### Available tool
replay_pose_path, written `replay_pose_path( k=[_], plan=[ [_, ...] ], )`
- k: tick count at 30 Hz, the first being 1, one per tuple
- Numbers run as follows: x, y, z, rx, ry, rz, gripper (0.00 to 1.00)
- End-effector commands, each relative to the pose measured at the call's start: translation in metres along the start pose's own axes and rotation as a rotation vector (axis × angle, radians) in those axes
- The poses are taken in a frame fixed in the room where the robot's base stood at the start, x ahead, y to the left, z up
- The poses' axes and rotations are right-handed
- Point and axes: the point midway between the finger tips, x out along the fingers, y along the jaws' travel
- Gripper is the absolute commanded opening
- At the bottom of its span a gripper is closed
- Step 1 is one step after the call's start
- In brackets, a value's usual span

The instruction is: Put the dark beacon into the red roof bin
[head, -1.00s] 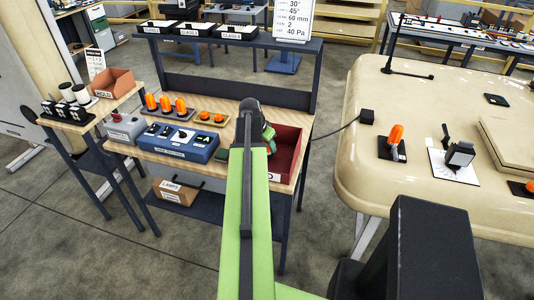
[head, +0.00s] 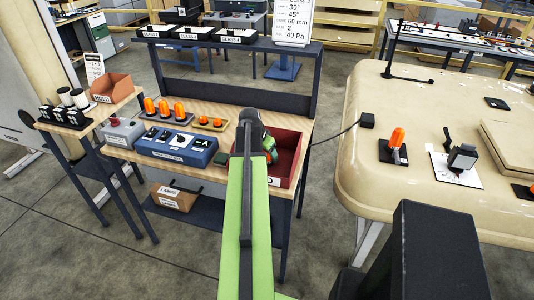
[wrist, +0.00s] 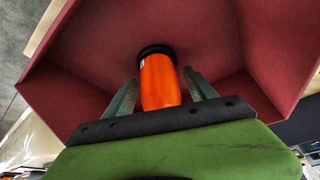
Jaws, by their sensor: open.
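The red roof bin (head: 291,150) stands at the right end of the wooden bench, and its red inner wall fills much of the wrist view (wrist: 90,60). My gripper (head: 268,150) is at the bin, largely hidden behind my arm in the head view. In the wrist view an orange beacon (wrist: 160,82) with a black base lies between my gripper's two fingers (wrist: 162,90), inside the bin. The fingers are open, with a gap on each side of the beacon. Its base is toward the bin floor; I cannot tell whether it touches.
Several orange beacons (head: 164,107) stand on a tray left of the bin, behind a blue test box (head: 176,147). An orange-brown bin (head: 111,87) is on the left side stand. A cream roof panel (head: 440,120) with another orange beacon (head: 396,140) is at the right.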

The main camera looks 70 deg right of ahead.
Motion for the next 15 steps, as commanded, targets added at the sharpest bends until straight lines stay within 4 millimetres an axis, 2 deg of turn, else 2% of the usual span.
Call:
replay_pose_path(
  k=[5,15],
  plan=[
    [-0.019,0.0,-0.002,-0.001,0.0,0.0,0.65],
    [-0.097,0.0,-0.004,-0.002,0.0,0.0,0.65]
  ],
)
